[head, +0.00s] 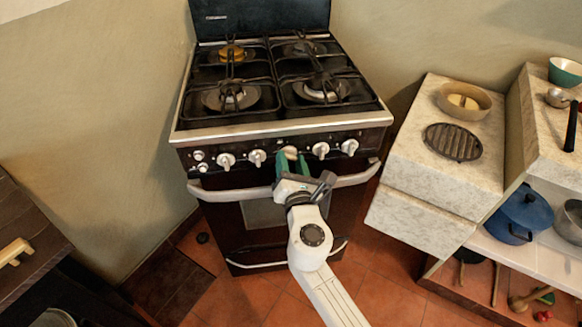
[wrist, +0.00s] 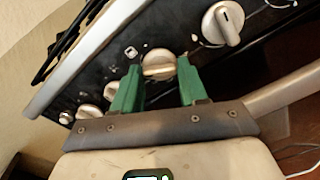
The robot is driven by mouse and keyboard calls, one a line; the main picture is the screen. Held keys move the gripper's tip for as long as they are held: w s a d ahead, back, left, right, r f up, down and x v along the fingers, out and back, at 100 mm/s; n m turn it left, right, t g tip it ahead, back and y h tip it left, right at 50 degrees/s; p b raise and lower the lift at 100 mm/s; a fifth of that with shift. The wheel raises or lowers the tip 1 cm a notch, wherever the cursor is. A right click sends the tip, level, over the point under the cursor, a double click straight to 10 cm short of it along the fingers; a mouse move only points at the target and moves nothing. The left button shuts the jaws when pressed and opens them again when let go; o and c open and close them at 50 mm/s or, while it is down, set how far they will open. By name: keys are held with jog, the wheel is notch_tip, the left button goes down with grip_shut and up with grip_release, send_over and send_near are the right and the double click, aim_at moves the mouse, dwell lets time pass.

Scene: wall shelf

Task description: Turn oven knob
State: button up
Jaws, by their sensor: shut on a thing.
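The oven (head: 285,195) is a dark stove with a row of white knobs along its front panel. The middle knob (head: 290,152) is between the green fingers of my gripper (head: 292,160), which is shut on it. In the wrist view the pale round knob (wrist: 158,66) sits between the two green fingertips of my gripper (wrist: 158,72), one finger on each side. Part of the knob is hidden by the fingers in the head view.
Other knobs (head: 321,149) flank the gripped one on both sides. The metal oven handle (head: 352,179) runs just below my gripper. Burners with black grates (head: 232,95) are on top. A stone counter (head: 400,175) stands close on the right.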

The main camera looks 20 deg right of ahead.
jog(key=m+b, duration=0.7)
jog(key=m, duration=0.5)
jog(key=shift+f+m, duration=0.15)
jog(key=shift+m, duration=0.15)
jog(key=shift+d, duration=0.1)
dwell(0.3)
jog(key=o, duration=1.1)
jog(key=shift+c, duration=0.2)
jog(key=shift+s, duration=0.1)
jog(key=v, duration=1)
jog(key=shift+s, duration=0.3)
